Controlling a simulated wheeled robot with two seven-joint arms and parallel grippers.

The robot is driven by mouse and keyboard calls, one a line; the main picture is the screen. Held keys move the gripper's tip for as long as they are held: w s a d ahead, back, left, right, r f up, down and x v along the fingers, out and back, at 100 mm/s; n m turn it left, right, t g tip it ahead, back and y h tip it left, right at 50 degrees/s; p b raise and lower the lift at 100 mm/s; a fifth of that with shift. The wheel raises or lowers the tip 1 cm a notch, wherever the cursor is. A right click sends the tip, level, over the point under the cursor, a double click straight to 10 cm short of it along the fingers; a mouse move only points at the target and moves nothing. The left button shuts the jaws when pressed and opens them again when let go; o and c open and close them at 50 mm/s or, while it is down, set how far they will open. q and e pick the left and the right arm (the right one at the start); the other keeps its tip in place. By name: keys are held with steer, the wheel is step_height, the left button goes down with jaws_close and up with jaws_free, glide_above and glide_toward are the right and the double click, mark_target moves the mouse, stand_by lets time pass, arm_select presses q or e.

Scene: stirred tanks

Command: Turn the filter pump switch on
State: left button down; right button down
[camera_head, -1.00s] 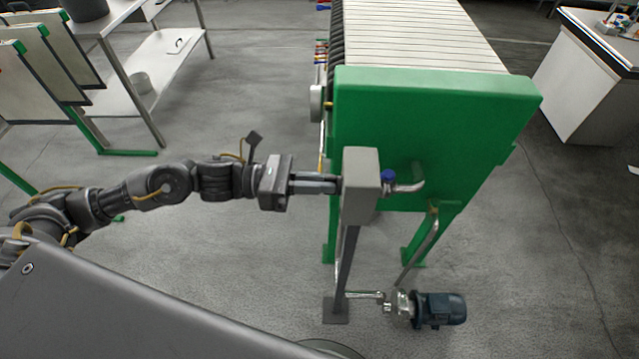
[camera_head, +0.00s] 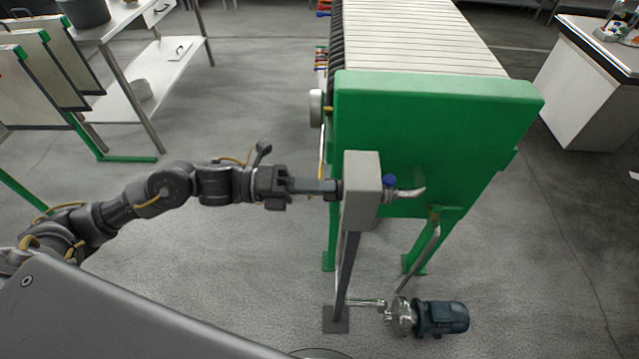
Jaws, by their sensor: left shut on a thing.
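The grey switch box (camera_head: 364,190) stands on a dark post in front of the green filter press (camera_head: 430,130). The filter pump switch is on the box's left side, a small dark part (camera_head: 339,189) mostly hidden by my fingers. My left gripper (camera_head: 328,188) reaches in from the left, level, with its fingertips at that side of the box. It is shut on the switch. The blue pump motor (camera_head: 441,317) lies on the floor below, joined to a metal pump head (camera_head: 401,314). My right gripper is out of view.
A steel table (camera_head: 150,80) with a lower shelf stands at the upper left, near green-edged plates (camera_head: 35,85). A white cabinet (camera_head: 585,95) stands at the upper right. The floor left of the post is clear.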

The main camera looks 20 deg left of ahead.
arm_select(q)
steer(key=n+p, duration=0.1)
steer(key=n, duration=0.3)
steer(key=shift+n, duration=0.4)
steer(key=shift+f+p, duration=0.1)
steer(key=shift+p, duration=0.2)
steer(key=c, duration=1.5)
jaws_free()
